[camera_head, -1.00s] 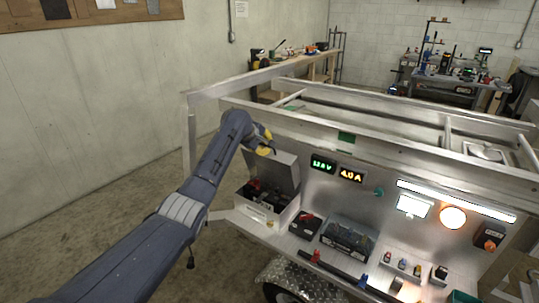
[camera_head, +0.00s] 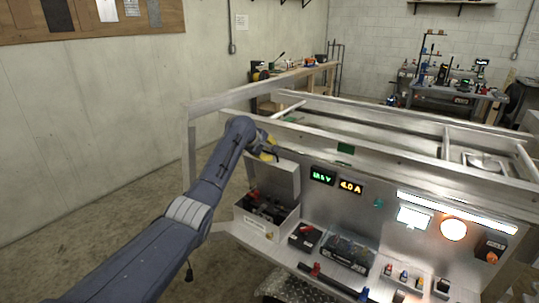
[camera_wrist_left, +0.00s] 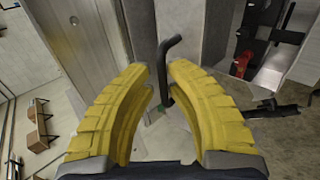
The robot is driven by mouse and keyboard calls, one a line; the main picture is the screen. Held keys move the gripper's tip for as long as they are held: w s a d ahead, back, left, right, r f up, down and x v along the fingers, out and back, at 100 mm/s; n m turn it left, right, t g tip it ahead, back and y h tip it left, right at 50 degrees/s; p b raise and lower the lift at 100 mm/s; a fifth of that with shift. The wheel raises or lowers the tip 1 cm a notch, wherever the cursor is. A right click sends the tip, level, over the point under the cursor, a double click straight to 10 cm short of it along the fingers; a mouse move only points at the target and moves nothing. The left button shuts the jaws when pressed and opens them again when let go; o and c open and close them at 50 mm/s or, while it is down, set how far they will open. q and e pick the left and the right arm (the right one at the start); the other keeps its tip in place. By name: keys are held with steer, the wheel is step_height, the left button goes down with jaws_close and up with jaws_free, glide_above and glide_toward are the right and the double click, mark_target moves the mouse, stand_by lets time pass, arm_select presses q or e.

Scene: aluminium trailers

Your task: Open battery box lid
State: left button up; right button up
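The battery box (camera_head: 254,219) is a light metal box on the trailer's side shelf in the head view. Its lid (camera_head: 284,178) stands raised and roughly upright at the back, and dark parts with a red piece show inside. My left gripper (camera_head: 270,150) is at the lid's upper edge. In the left wrist view, its yellow fingers (camera_wrist_left: 158,85) are apart, with a dark bent handle (camera_wrist_left: 168,70) between their tips; contact is not clear. The open box interior (camera_wrist_left: 262,45) shows at the upper right there. My right gripper is not in view.
A black battery (camera_head: 305,237) and a clear-covered case (camera_head: 347,252) stand right of the box. Frame rails (camera_head: 350,143) run above. Open floor lies to the left.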

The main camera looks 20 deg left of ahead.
arm_select(q)
steer(key=o, duration=0.3)
steer(key=shift+f, duration=0.2)
steer(key=shift+s, duration=0.15)
steer(key=v, duration=1.2)
